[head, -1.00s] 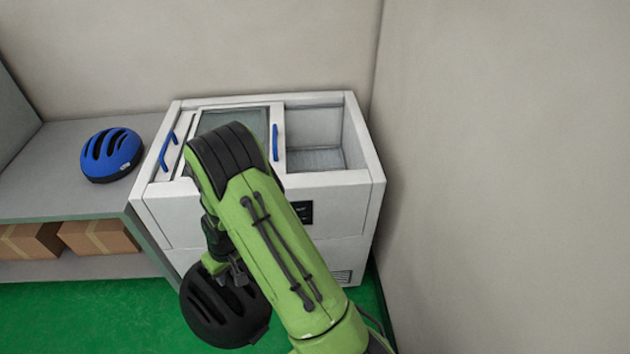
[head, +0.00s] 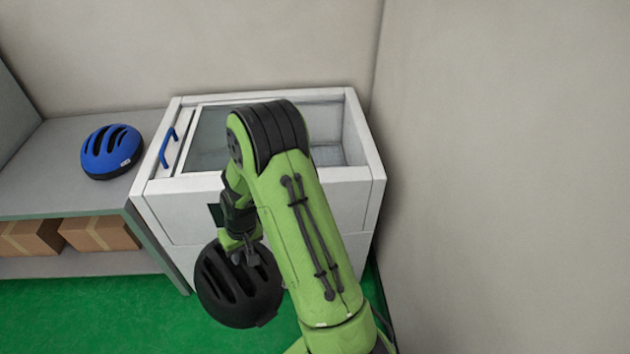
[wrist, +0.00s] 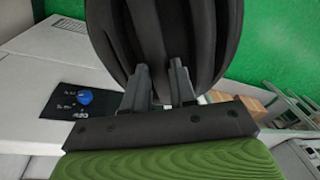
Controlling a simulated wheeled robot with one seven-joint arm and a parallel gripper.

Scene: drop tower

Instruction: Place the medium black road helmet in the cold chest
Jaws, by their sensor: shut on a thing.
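The black road helmet (head: 236,297) is held by my gripper (head: 249,255), in front of the cold chest and below its rim in the head view. In the wrist view the helmet (wrist: 165,40) fills the top middle, and my gripper's fingers (wrist: 160,85) are shut on its vented shell. The white cold chest (head: 160,215) stands against the back wall. Its right part is open, with the inside visible behind my arm. A glass lid with a blue handle (head: 167,147) is on the left. My arm hides the middle of the chest.
A blue helmet (head: 111,152) sits on the grey shelf (head: 50,190) left of the chest, with cardboard boxes (head: 98,234) on the level below. A plain wall (head: 510,180) rises close on the right. Green floor (head: 90,315) is clear at front left.

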